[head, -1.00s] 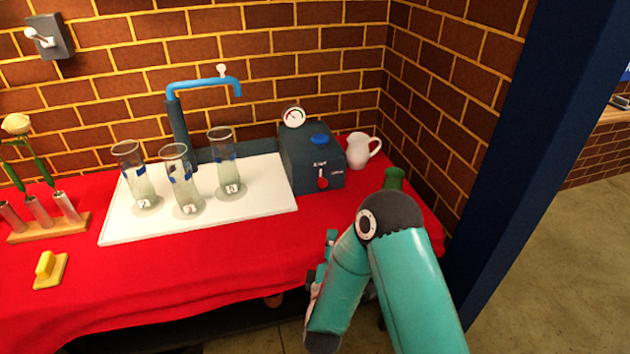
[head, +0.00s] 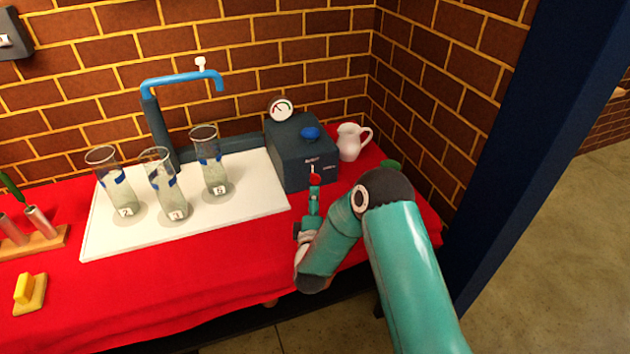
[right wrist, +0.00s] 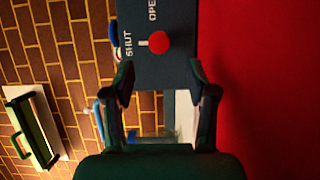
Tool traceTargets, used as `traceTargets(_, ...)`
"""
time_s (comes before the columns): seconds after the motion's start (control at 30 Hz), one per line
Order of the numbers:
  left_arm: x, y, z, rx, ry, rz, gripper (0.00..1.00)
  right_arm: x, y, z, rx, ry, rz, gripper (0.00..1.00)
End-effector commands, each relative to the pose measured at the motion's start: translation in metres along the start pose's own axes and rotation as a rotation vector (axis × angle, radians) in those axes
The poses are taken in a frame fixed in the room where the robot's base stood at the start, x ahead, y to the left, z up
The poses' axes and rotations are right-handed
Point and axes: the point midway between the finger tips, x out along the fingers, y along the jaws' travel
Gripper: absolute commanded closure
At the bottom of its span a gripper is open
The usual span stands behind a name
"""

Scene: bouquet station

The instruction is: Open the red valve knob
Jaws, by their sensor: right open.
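The red valve knob (head: 315,179) is on the front of the dark blue-grey box (head: 288,157) at the back right of the table. In the right wrist view the knob (right wrist: 158,42) is a red ball between the words SHUT and OPEN, nearer SHUT. My right gripper (head: 314,198) is in front of the box, just short of the knob. In the right wrist view the right gripper (right wrist: 162,78) is open and empty, with its fingers apart below the knob in the picture. My left gripper is out of view.
A blue tap (head: 180,82) and several glass vases (head: 165,185) stand at the white tray (head: 245,205), left of the box. A white jug (head: 349,143) stands right of the box. A yellow-handled block (head: 29,294) lies front left. Red cloth in front is clear.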

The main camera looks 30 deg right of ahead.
Motion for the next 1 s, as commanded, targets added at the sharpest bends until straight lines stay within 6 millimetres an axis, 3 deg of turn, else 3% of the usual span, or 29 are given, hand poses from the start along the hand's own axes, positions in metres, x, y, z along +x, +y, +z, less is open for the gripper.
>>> traceTargets(0.2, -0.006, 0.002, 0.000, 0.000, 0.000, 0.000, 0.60, 0.045, 0.001, 0.000, 0.000, -0.001, 0.001, 0.43)
traceTargets(0.4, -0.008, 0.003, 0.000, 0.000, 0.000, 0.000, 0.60, 0.070, 0.000, -0.001, 0.001, 0.000, 0.001, 0.43)
traceTargets(0.83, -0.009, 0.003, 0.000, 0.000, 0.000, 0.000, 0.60, 0.079, -0.001, -0.001, 0.000, 0.002, -0.001, 0.43)
traceTargets(1.0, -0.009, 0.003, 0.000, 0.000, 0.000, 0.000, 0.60, 0.078, -0.001, -0.001, 0.000, 0.002, -0.001, 0.71)
